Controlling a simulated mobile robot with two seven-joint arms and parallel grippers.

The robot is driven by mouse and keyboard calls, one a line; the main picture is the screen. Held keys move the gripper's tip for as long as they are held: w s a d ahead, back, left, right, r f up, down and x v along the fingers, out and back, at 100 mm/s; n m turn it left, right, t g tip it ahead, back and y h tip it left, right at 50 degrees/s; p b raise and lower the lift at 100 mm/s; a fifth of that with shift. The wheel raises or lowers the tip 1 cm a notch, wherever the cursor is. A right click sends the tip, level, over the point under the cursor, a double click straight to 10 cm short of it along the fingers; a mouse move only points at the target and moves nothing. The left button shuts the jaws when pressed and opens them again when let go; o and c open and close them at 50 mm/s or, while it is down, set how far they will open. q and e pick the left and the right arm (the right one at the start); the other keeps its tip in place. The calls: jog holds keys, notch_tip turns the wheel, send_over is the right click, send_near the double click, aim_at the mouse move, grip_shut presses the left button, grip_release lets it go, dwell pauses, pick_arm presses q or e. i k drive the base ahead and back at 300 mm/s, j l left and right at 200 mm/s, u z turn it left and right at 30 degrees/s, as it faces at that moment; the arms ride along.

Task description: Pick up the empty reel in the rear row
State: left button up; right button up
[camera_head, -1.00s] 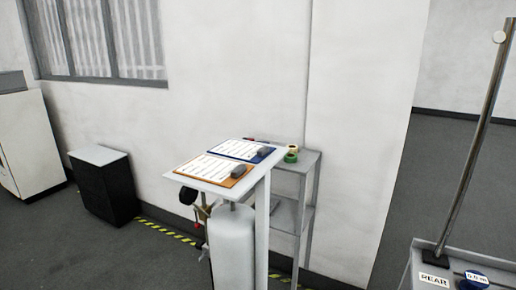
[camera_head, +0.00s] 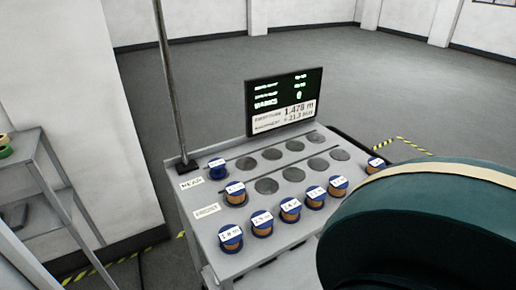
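A blue reel (camera_head: 218,169) with a white label stands at the left end of the rear row, beside the REAR sign (camera_head: 190,182). It shows no copper winding, unlike the reels closer to me; its label is too small to read now. The rest of the rear row shows dark empty round spots (camera_head: 272,154). A blue reel with copper (camera_head: 235,194) stands at the left of the row in front, near the FRONT sign (camera_head: 206,211). Neither of my grippers is in view.
Several copper-wound reels (camera_head: 290,210) line the front of the grey cart (camera_head: 205,242). A display screen (camera_head: 284,101) stands behind, a metal pole (camera_head: 169,90) at the rear left. A dark green rounded shape close to the camera hides the right. A grey shelf (camera_head: 40,175) stands left.

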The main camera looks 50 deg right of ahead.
aim_at(217, 166)
jog(key=z, duration=1.15)
jog(key=i+j, duration=0.1)
jog(key=j, duration=0.6)
jog(key=j+z, duration=0.3)
jog(key=j, duration=0.65)
jog(key=i, duration=0.05)
